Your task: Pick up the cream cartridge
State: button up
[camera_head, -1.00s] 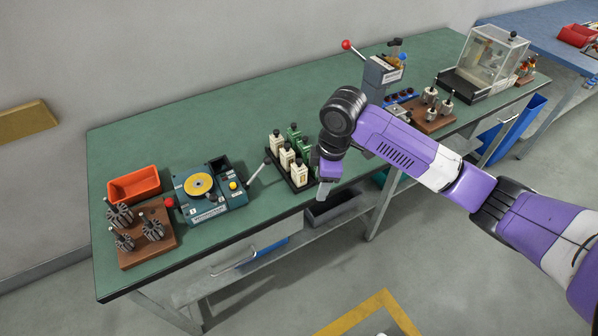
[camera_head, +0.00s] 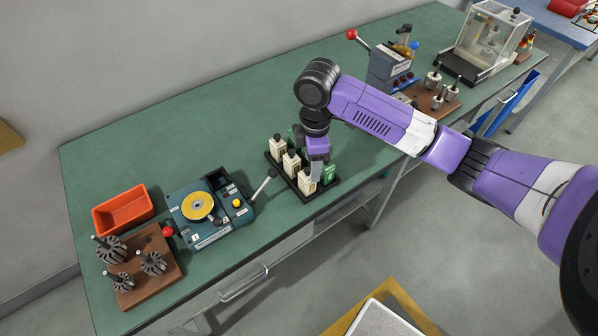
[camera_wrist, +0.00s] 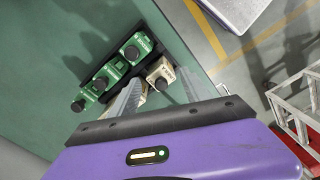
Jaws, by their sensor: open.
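Cream cartridges with black knobs stand in a row in a black rack (camera_head: 326,188) on the green bench; the front one (camera_head: 306,185) is nearest the bench's front edge, and others (camera_head: 291,162) stand behind it. My gripper (camera_head: 316,176) points down over the front end of the rack, open, just beside or above the front cream cartridge. In the wrist view the fingers (camera_wrist: 150,92) reach toward a cream cartridge (camera_wrist: 161,72), which shows partly between them. I cannot tell whether they touch it. The other cream cartridges are mostly hidden there.
Green cartridges (camera_wrist: 131,53) stand in the parallel row, close to my fingers; one (camera_head: 329,174) shows in the head view. Left of the rack are a lever (camera_head: 263,186) and a blue winding device (camera_head: 211,212). An orange bin (camera_head: 123,209) stands farther left. Bench behind the rack is clear.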

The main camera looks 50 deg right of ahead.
aim_at(308, 175)
jog(key=shift+w+f, duration=0.15)
jog(key=shift+w, duration=0.1)
jog(key=shift+f+b, duration=0.3)
jog(key=shift+b, duration=0.1)
jog(key=f+b, duration=0.6)
jog(key=f, duration=0.1)
jog(key=shift+w+a, duration=0.2)
jog(key=shift+a, duration=0.15)
jog(key=shift+c, duration=0.5)
jog(key=c, duration=1.1)
